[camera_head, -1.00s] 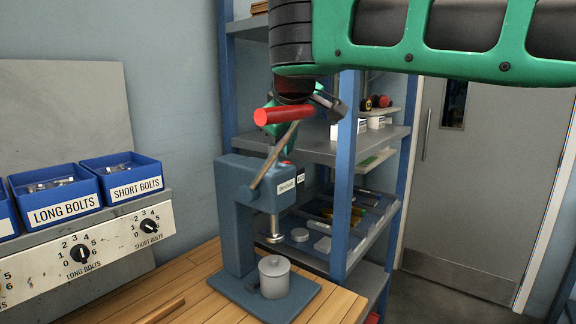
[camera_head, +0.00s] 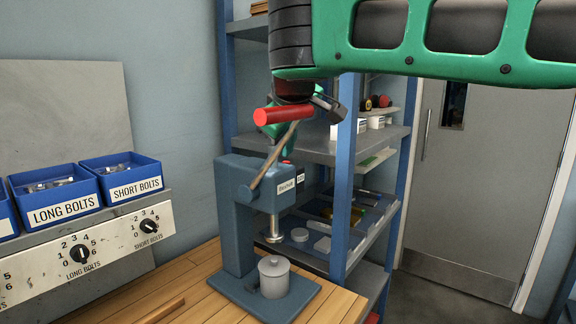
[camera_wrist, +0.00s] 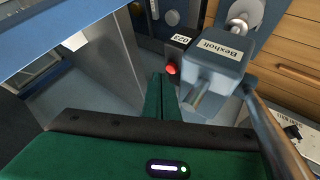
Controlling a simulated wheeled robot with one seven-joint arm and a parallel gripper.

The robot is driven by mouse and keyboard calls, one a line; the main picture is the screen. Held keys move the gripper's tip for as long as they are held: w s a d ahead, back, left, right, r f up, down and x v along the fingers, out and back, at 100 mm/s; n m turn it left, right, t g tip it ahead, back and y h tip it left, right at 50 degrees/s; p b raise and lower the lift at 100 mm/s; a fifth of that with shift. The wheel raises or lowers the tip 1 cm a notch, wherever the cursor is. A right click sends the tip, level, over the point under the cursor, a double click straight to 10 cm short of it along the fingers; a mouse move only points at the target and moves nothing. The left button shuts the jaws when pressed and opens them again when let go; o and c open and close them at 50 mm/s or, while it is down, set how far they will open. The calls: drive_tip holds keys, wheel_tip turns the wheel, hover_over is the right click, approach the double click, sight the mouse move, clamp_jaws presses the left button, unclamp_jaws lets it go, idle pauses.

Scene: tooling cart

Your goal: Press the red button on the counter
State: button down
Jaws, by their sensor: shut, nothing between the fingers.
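The red button (camera_wrist: 171,69) sits on a small dark box labelled "023" beside the blue-grey press (camera_wrist: 218,62) in the wrist view. In the head view only a bit of the red button (camera_head: 287,162) shows behind the press (camera_head: 238,200). My gripper (camera_wrist: 163,80) points toward the button, its green fingers together with nothing between them. The fingertips look close to the button, just beside it in the picture; I cannot tell whether they touch. In the head view my gripper is mostly hidden behind the press lever with its red handle (camera_head: 284,115).
The press lever (camera_wrist: 275,130) rises close to my gripper's right in the wrist view. A metal pot (camera_head: 273,276) stands on the press base on the wooden counter (camera_head: 190,285). Blue shelving (camera_head: 347,190) is behind, and blue bolt bins (camera_head: 122,178) are at left.

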drive_tip(key=shift+s+a+f, duration=0.1)
drive_tip(key=shift+s+f, duration=0.05)
drive_tip(key=shift+f, duration=0.8)
idle(0.9)
drive_tip(key=shift+r, duration=0.15)
drive_tip(key=shift+a+r, duration=0.2)
drive_tip(key=shift+r, duration=0.75)
drive_tip(key=shift+d+r, duration=0.1)
drive_tip(key=shift+r, duration=2.4)
